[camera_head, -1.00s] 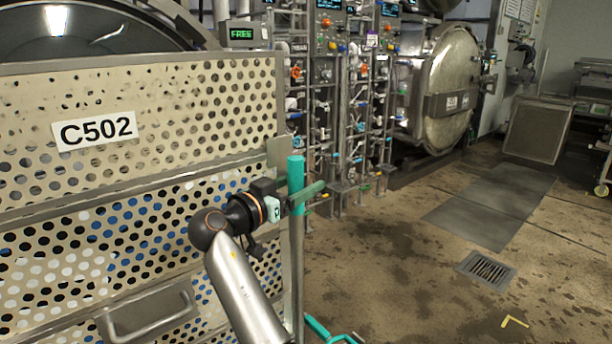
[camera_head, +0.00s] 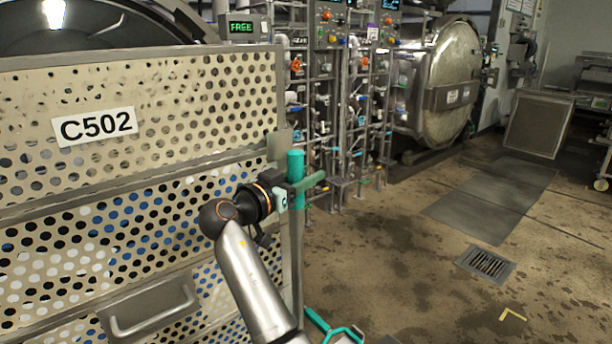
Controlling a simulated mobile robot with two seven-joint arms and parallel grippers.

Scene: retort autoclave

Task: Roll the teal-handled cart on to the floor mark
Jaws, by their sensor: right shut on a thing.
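The cart carries a cream perforated basket (camera_head: 60,165) labelled C502, which fills the left of the view. Its teal handle (camera_head: 295,163) is an upright grip at the basket's right edge. My right gripper (camera_head: 293,196) is shut on this handle, and its fingers reach around the post from the left. A yellow corner of a floor mark (camera_head: 513,314) shows on the floor at the lower right, well apart from the cart. The rest of the mark and the cart's wheels are out of view. My left gripper is not in view.
A floor drain (camera_head: 485,263) and a dark floor plate (camera_head: 490,203) lie on the wet floor to the right. Pipe racks with valves (camera_head: 345,110) and an open round retort door (camera_head: 450,85) stand behind.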

